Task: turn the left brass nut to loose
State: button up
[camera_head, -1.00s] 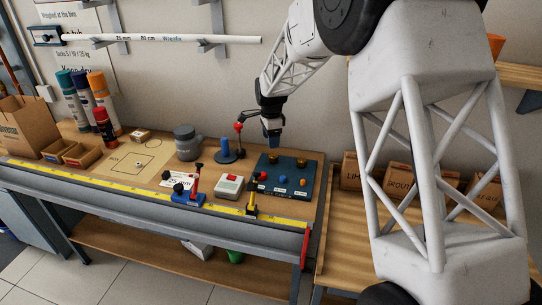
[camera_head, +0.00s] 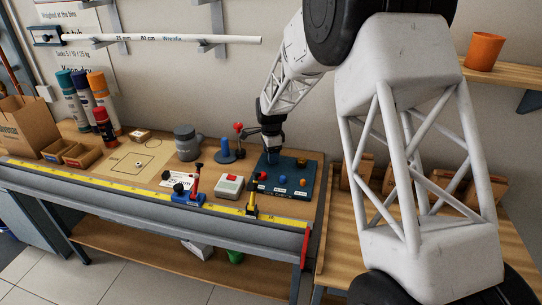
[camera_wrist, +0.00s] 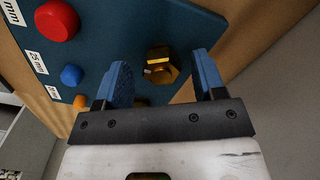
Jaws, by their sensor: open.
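A dark blue board (camera_head: 299,189) lies on the bench with red, blue and orange knobs along its front. The left brass nut (camera_wrist: 160,66) shows in the wrist view between my fingers, a little nearer the right one, with no finger touching it that I can see. In the head view my gripper (camera_head: 272,164) hides this nut. The right brass nut (camera_head: 301,163) stands to its right on the board; in the wrist view it is mostly hidden behind my gripper. My gripper (camera_wrist: 162,62) is open, with blue finger pads pointing down at the board.
A red-knobbed lever (camera_head: 238,127) and a blue peg on a round base (camera_head: 225,150) stand close left of my gripper. A grey container (camera_head: 186,143) is farther left. A white box with a red button (camera_head: 229,186) sits in front.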

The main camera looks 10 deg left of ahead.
jog(key=shift+f, duration=0.5)
jog(key=c, duration=0.9)
